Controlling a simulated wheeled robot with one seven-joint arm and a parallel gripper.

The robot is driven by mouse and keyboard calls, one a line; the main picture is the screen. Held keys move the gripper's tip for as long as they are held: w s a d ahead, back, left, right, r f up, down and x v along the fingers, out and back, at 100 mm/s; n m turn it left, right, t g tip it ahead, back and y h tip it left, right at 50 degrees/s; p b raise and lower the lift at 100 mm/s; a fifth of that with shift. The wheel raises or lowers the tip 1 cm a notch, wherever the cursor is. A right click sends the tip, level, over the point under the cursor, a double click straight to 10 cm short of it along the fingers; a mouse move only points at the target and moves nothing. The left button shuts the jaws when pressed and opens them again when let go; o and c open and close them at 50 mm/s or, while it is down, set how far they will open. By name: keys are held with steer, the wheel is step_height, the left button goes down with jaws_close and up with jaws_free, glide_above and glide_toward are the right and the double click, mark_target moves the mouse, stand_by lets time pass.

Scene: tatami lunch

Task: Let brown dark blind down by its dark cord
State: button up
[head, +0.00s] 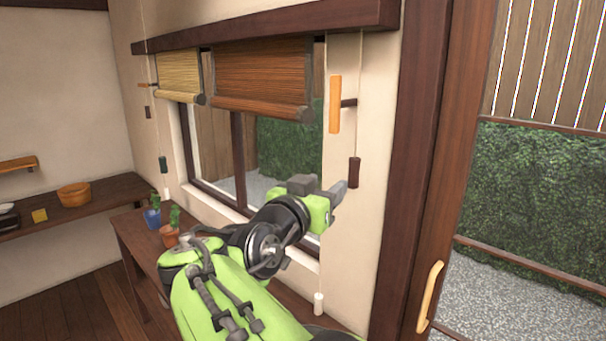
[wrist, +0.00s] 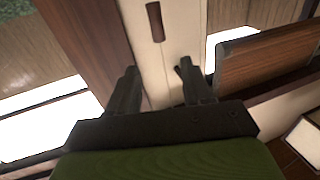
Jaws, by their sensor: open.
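The brown dark blind (head: 262,75) is rolled partway up over the right part of the window, its bottom bar level with the upper panes. A dark handle (head: 354,172) hangs on a thin cord against the wall right of the window. My gripper (head: 322,187) is open and empty, just left of and slightly below this handle. In the wrist view a dark handle (wrist: 154,21) shows beyond my open fingers (wrist: 157,72), roughly in line with the gap between them and apart from them.
An orange handle (head: 335,103) and a white cord weight (head: 318,303) hang nearby. A dark peg (head: 349,103) juts from the wall. A lighter blind (head: 178,74) hangs at left, with its own cords. Potted plants (head: 170,234) stand on the low table (head: 135,245).

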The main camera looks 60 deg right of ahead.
mark_target(352, 165)
steer(key=d+p, duration=0.1)
steer(key=d, duration=0.4)
steer(key=w+d+p, duration=0.1)
steer(key=d, duration=0.4)
steer(key=d+p, duration=0.1)
steer(key=d, duration=0.4)
steer(key=shift+w+d, duration=0.2)
steer(key=shift+d, duration=0.1)
steer(key=shift+c, duration=0.2)
jaws_close()
